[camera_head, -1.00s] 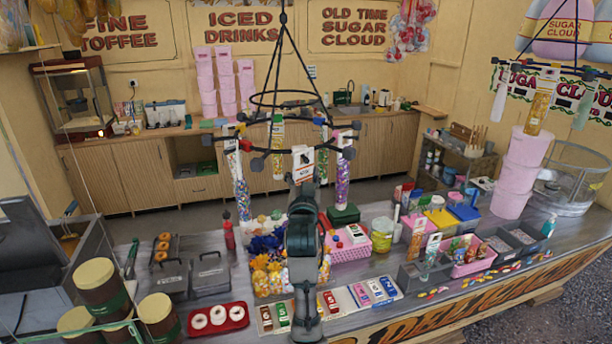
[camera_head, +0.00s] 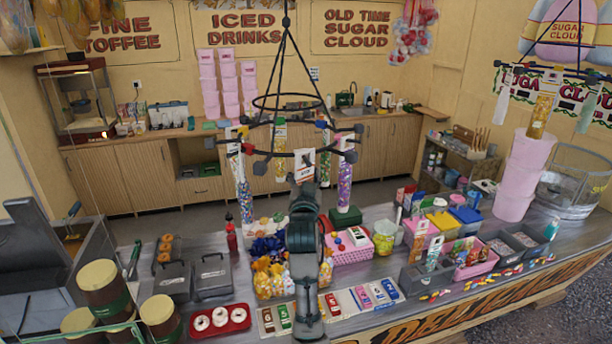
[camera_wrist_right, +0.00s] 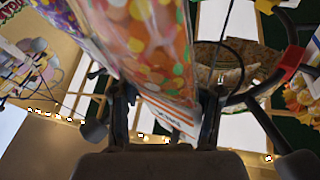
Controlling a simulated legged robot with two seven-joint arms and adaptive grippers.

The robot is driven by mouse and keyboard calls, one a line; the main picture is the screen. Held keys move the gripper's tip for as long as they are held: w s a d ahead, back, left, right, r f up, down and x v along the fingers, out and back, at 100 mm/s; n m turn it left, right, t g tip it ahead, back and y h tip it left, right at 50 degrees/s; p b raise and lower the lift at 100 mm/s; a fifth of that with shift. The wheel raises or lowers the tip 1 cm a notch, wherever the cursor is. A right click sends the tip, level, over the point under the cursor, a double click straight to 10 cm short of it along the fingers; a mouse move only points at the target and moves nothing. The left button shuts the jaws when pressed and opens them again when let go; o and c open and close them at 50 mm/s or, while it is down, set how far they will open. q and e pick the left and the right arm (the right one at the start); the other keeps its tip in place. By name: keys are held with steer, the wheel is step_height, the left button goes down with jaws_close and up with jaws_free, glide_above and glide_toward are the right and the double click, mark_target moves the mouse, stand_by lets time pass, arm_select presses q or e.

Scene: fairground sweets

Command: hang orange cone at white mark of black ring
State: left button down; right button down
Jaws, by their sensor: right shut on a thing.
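The orange cone (camera_wrist_right: 150,40), a clear bag with orange and multicoloured dots, is between the fingers of my right gripper (camera_wrist_right: 166,112) in the right wrist view. In the head view my right gripper (camera_head: 304,181) is shut just below a white printed card (camera_head: 304,161) at the front of the black ring (camera_head: 272,153); my arm hides most of the cone. The ring hangs level and also shows in the wrist view (camera_wrist_right: 262,92). It carries a red mark (camera_head: 247,148) and other coloured marks. I cannot make out the white mark. My left gripper is not in view.
Other filled cones hang from the ring: a blue-white one (camera_head: 243,192) at left, a purple one (camera_head: 344,187) at right and a yellow one (camera_head: 280,164) behind. Below, the counter holds sweets, a pink basket (camera_head: 352,256) and a red doughnut tray (camera_head: 240,325).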

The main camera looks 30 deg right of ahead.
steer(key=shift+f, duration=0.35)
stand_by(0.4)
steer(key=shift+c, duration=1.5)
jaws_free()
steer(key=shift+o, duration=0.3)
steer(key=shift+a, duration=0.1)
steer(key=shift+b+v, duration=0.5)
steer(key=shift+v, duration=0.85)
steer(key=b+v, duration=0.1)
steer(key=v, duration=0.6)
steer(key=shift+s, duration=0.2)
steer(key=shift+f, duration=0.1)
